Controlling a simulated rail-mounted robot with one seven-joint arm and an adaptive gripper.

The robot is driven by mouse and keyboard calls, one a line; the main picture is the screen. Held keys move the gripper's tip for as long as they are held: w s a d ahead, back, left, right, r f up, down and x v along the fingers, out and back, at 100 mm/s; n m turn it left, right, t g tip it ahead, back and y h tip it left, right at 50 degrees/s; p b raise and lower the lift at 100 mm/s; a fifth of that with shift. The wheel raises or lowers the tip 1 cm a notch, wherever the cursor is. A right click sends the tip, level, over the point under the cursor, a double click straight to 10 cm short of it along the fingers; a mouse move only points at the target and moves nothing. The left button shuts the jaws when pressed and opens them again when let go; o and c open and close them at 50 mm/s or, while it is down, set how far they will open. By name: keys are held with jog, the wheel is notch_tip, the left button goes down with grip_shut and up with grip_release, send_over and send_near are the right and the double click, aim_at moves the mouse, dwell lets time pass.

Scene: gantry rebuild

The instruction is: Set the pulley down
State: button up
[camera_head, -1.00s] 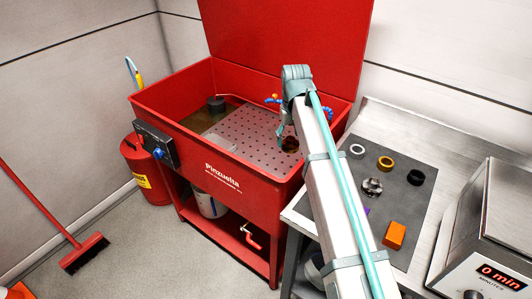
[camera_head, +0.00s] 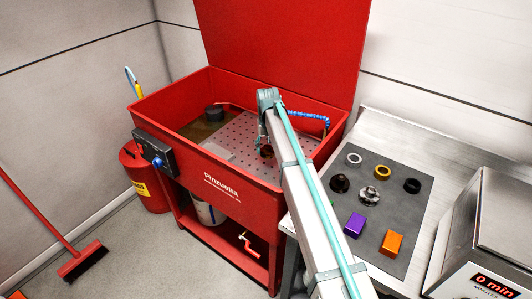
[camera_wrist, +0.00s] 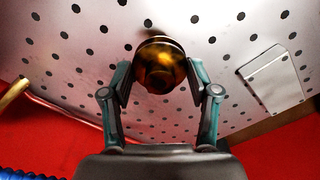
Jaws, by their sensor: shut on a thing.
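The pulley (camera_wrist: 160,62) is a dark, shiny, amber-brown round part. It is between the two fingertips of my gripper (camera_wrist: 160,80), which is shut on it. In the head view the pulley (camera_head: 267,152) shows small and dark below the end of my arm, inside the red parts washer (camera_head: 235,181). It is over the perforated metal shelf (camera_head: 238,135) of the washer. The wrist view shows the holed plate (camera_wrist: 65,55) behind the pulley. I cannot tell whether the pulley touches the plate or hangs above it.
A dark cylinder (camera_head: 214,111) stands at the basin's back left. A blue segmented hose (camera_head: 312,118) is at the back right. The washer's raised rim surrounds the basin. Right of it, a grey mat (camera_head: 375,222) holds several rings, dark parts, a purple block (camera_head: 354,225) and an orange block (camera_head: 392,243).

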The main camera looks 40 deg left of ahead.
aim_at(266, 154)
jog(key=shift+w+a+f, duration=0.1)
jog(key=shift+a+f, duration=0.2)
jog(key=shift+a+f+p, duration=0.15)
jog(key=shift+f+p, duration=0.15)
jog(key=shift+f, duration=0.65)
jog(key=shift+a+f+p, duration=0.1)
jog(key=shift+f+p, duration=0.2)
jog(key=shift+f, duration=0.6)
jog(key=shift+f, duration=0.1)
jog(key=o, duration=1.5)
notch_tip(266, 154, up, 12)
jog(key=shift+r+b, duration=0.1)
jog(key=shift+b, duration=1)
